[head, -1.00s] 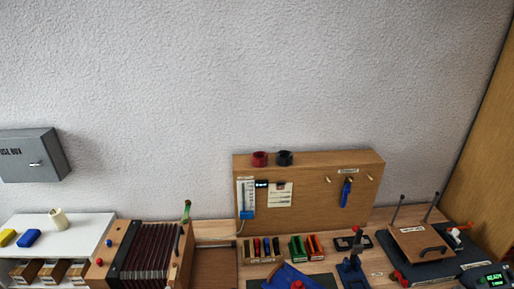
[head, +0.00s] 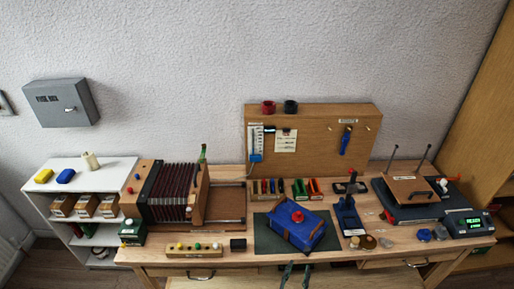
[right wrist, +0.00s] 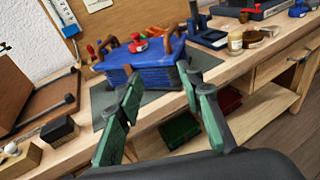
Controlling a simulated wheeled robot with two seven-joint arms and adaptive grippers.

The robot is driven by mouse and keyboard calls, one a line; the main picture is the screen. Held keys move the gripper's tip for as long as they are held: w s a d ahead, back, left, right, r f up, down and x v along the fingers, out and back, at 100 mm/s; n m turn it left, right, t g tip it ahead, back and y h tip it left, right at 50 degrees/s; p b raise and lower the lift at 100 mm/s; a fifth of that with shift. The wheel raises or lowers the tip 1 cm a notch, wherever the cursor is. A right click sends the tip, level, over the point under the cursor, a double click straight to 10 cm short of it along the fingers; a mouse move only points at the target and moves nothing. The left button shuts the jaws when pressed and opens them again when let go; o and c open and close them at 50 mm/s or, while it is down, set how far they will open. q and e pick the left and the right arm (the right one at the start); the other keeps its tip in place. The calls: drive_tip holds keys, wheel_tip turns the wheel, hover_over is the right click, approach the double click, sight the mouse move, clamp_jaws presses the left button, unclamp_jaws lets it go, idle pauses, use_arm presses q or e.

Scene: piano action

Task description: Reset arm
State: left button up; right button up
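My right gripper (head: 297,267) shows at the bottom edge of the head view, in front of the workbench's front edge. In the right wrist view its two green-padded fingers (right wrist: 161,72) stand apart with nothing between them. Beyond them on the bench lies a blue layered block (head: 298,232) with a red knob (head: 297,216) on top. The block also shows in the right wrist view (right wrist: 150,72), apart from the fingers. My left gripper is in neither view.
The wooden bench (head: 358,272) holds a dark mat (head: 266,240), a bellows unit (head: 172,192), a strip with coloured knobs (head: 194,250) and a black press-like device (head: 405,205). A white shelf (head: 112,176) stands at left. Green and red bins (right wrist: 180,130) sit below the bench.

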drive_tip(key=s+d+f+m+g+y, duration=0.1)
drive_tip(key=s+d+f+m+g, duration=0.15)
drive_tip(key=f, duration=0.95)
drive_tip(key=s+d+f+m+g+y, duration=0.1)
drive_tip(key=s+f+m+g, duration=0.25)
drive_tip(key=f, duration=0.85)
drive_tip(key=s+d+f+m+g+y, duration=0.2)
drive_tip(key=f+m, duration=0.1)
drive_tip(key=f, duration=1)
drive_tip(key=s+d+f+m+g, duration=0.2)
drive_tip(key=s+d+f+m, duration=0.2)
drive_tip(key=s, duration=0.8)
drive_tip(key=s+d+f+m+g+y, duration=0.1)
drive_tip(key=s+d+f+m+g, duration=0.1)
drive_tip(key=s+d+f+m, duration=0.3)
drive_tip(key=s+d+f+m+g, duration=0.1)
drive_tip(key=s+d+f+m, duration=0.3)
drive_tip(key=s+f+m, duration=0.7)
drive_tip(key=s+f, duration=0.2)
drive_tip(key=s, duration=0.5)
drive_tip(key=shift+s+d+f+g+y, duration=0.25)
drive_tip(key=shift+s+g+y, duration=0.05)
drive_tip(key=shift+s+g, duration=0.1)
